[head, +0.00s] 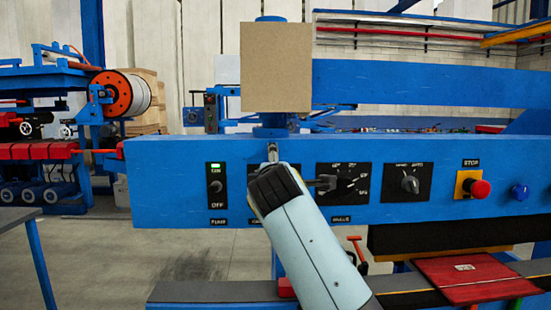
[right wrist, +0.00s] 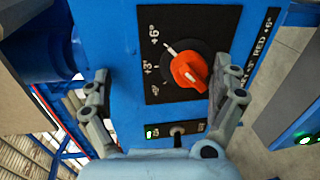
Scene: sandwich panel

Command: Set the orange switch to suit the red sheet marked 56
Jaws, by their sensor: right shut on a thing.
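The orange switch (right wrist: 188,70) sits on a black dial plate (right wrist: 160,45) with marks including +6 and +3. A partly readable label beside the plate ends in "RED +6°". My right gripper (right wrist: 168,78) has a finger on each side of the switch and is shut on it. In the head view my right gripper (head: 297,165) is at the blue panel and hides the switch. I cannot read the exact setting. The red sheet (head: 480,288) lies at the lower right, with a small label too faint to read surely. My left gripper is not in view.
A brown board (head: 276,68) stands above the panel.

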